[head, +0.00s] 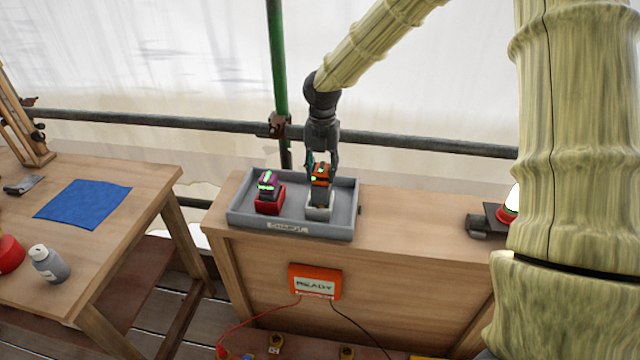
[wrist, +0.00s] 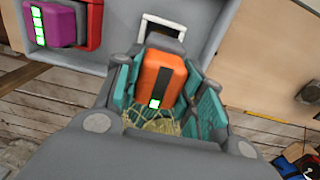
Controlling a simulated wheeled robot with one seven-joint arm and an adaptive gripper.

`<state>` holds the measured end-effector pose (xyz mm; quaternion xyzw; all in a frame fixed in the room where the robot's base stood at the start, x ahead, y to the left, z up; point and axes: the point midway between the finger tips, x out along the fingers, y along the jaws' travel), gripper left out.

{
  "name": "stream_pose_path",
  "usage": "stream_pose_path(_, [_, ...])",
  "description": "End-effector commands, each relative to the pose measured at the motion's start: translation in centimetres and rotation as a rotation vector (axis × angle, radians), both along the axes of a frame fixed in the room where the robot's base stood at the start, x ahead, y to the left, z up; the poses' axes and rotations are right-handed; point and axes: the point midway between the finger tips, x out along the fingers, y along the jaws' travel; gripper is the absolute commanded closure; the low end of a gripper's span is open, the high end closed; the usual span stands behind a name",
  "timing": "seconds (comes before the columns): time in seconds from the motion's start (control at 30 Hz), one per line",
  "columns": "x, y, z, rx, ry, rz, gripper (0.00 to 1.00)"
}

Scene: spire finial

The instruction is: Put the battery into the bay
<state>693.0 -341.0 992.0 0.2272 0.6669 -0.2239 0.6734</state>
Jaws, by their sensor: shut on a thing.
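An orange-topped battery (head: 321,171) with a dark lower body is held upright between the fingers of my gripper (head: 321,160). In the wrist view the orange battery (wrist: 162,77), with one green light, sits between the teal finger pads. A pale-rimmed bay (head: 319,213) is directly below it in the grey tray; its rim also shows in the wrist view (wrist: 163,20). I cannot tell whether the battery's lower end is inside the bay or just above it. A purple battery (head: 267,182) with green lights stands in a red bay (head: 269,205) to the left.
The grey tray (head: 290,229) rests on a wooden bench (head: 400,225). An orange box reading READY (head: 314,283) hangs on the bench front with red and black leads. A left table holds a blue cloth (head: 83,204) and a grey bottle (head: 48,263). A green pole (head: 277,60) stands behind.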

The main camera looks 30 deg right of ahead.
Motion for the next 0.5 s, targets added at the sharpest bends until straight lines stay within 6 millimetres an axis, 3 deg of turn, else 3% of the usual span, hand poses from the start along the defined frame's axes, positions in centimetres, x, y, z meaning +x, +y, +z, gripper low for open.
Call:
stream_pose_path(0.27, [0.3,0.0,-1.9,-0.001,0.003,0.0,1.0])
stream_pose_path(0.5, [0.3,0.1,-4.7,-0.002,0.004,0.003,1.0])
